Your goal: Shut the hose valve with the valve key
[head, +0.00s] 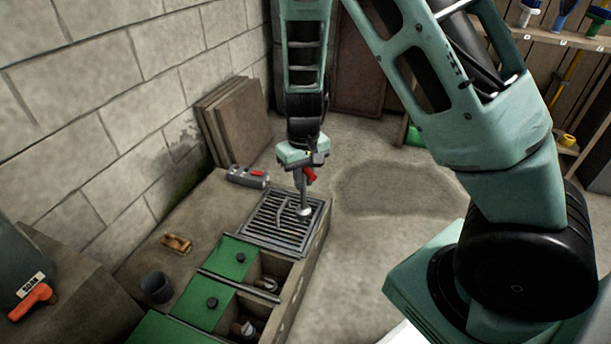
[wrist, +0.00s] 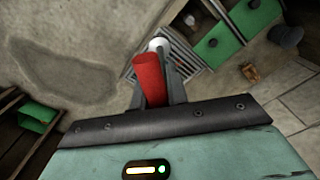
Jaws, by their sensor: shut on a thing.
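My gripper (head: 306,168) is shut on the red-handled valve key (head: 304,204) and holds it above the metal grate (head: 268,232). The key's grey shaft points down to a round pale end. In the wrist view, the red handle (wrist: 150,80) sits between my fingers, with the round end (wrist: 159,45) beyond it over the grate (wrist: 193,62). I cannot tell if the key touches the grate. Two open valve boxes beside the grate hold pipe fittings, one nearer the grate (head: 266,284) and one farther (head: 245,328). I cannot tell which is the hose valve.
Green lids (head: 232,257) lie beside the boxes. A grey tool with red (head: 248,176), a brush (head: 177,243) and a dark cup (head: 157,287) stand on the ledge. A block wall bounds the left. Boards (head: 236,125) lean behind.

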